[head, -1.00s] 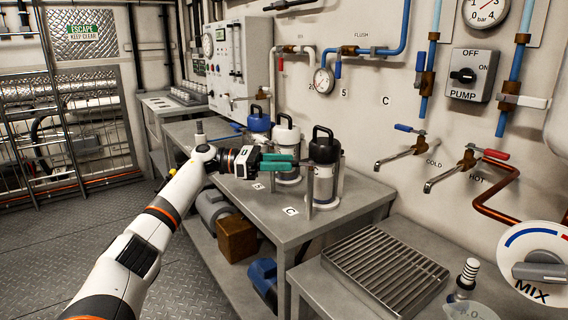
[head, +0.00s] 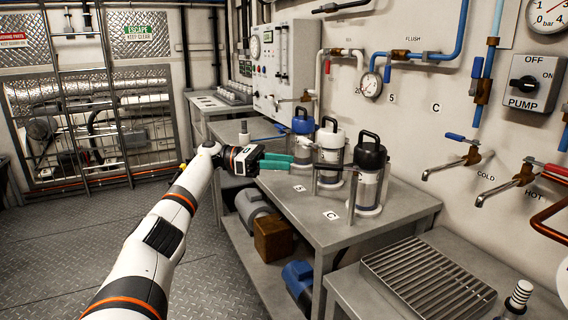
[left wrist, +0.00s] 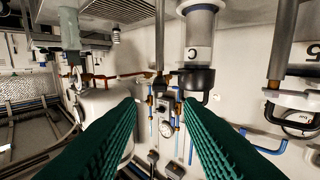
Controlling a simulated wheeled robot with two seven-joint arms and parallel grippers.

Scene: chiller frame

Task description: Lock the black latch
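The canister with a black lid and handle (head: 371,150) stands upright, the rightmost of three on the steel bench, behind a tag marked C. A thin upright metal bar (head: 351,192) stands at its left side; I cannot tell whether its latch is locked. My left gripper (head: 291,161) reaches from the left with green fingers, left of the black-lidded canister and in front of the others. In the left wrist view the fingers (left wrist: 161,102) are apart with nothing held. An inverted dark-lidded canister (left wrist: 198,50) and a bar (left wrist: 160,35) show beyond them. My right gripper is not in view.
A white-lidded canister (head: 331,142) and a blue-lidded one (head: 302,125) stand close by on the bench (head: 385,232). A grating (head: 425,279) lies on the lower counter at right. Taps and pipes line the wall behind. The floor at left is clear.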

